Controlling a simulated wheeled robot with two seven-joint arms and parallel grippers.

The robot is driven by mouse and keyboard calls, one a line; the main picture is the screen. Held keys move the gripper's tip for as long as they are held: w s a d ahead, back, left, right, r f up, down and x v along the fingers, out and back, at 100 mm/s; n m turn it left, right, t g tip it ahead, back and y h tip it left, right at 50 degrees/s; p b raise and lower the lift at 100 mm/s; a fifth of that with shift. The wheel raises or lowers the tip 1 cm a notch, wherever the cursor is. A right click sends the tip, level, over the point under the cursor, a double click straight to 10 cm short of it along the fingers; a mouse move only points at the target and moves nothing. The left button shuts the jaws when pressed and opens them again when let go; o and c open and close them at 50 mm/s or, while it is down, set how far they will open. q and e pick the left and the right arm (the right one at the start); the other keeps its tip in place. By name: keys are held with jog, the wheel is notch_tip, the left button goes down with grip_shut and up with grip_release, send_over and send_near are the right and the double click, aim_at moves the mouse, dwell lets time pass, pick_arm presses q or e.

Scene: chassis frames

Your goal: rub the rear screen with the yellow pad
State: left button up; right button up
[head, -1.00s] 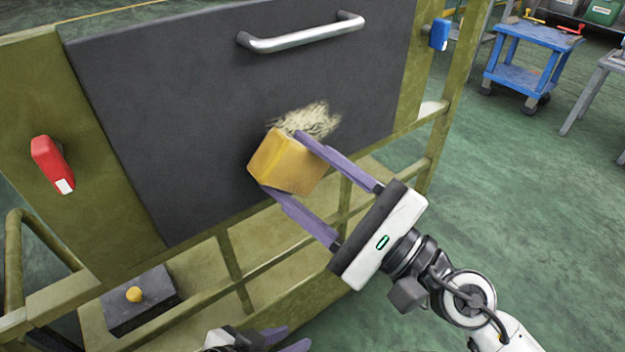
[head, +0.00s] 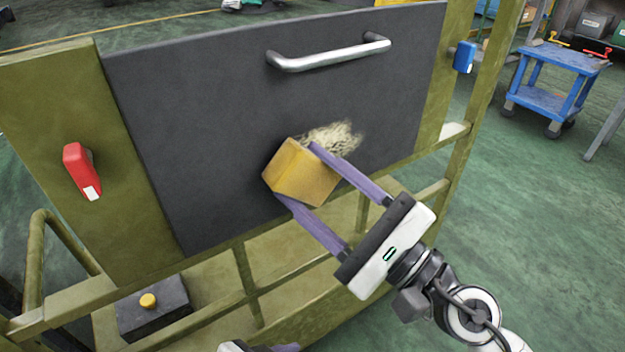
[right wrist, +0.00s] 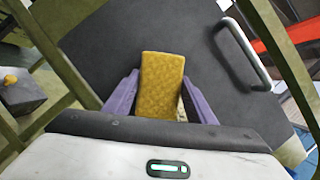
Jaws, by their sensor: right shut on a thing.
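The rear screen (head: 200,120) is a dark grey panel with a silver handle (head: 330,54) near its top. A pale, scratchy patch (head: 340,136) shows on its lower middle. My right gripper (head: 302,180) is shut on the yellow pad (head: 300,172), a block with its far side at the screen beside and partly over the patch. The pad also shows between the purple fingers in the right wrist view (right wrist: 161,85). Whether it touches the screen is hard to tell. Of my left gripper (head: 262,347) only a small part shows at the bottom edge; its fingertips are cut off.
An olive frame (head: 70,130) surrounds the screen, with rails below. A red latch (head: 82,170) is on the left and a blue latch (head: 464,57) on the right. A box with a yellow button (head: 148,300) sits low left. A blue cart (head: 550,85) stands at the back right.

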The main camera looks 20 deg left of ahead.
jog(key=shift+w+a, duration=0.5)
jog(key=shift+a, duration=0.1)
dwell(0.3)
